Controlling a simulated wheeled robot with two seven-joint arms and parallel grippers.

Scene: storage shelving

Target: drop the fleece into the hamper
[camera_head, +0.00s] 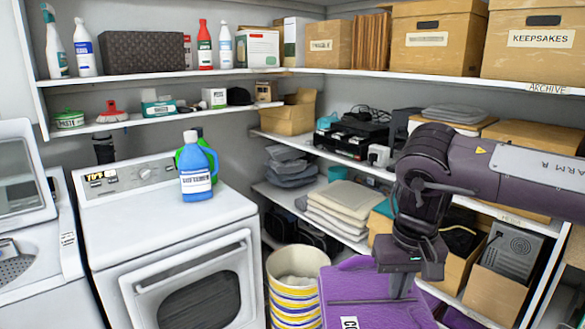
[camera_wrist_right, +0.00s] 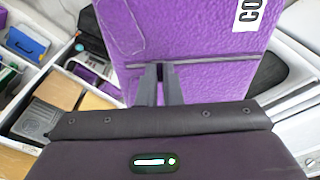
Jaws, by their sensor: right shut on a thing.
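The purple fleece (camera_head: 350,288) is a flat, boxy piece with a white label. My right gripper (camera_head: 401,287) is shut on it from above at its edge. The fleece fills much of the right wrist view (camera_wrist_right: 195,35), with the closed fingers (camera_wrist_right: 160,72) against its near edge. My left gripper does not show.
A white dryer (camera_head: 165,235) with a blue detergent bottle (camera_head: 197,172) on top stands left of the hamper. Shelves hold folded beige linens (camera_head: 350,208), cardboard boxes (camera_head: 432,38) and a grey radio-like box (camera_head: 513,250). My right arm passes in front of the right shelves.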

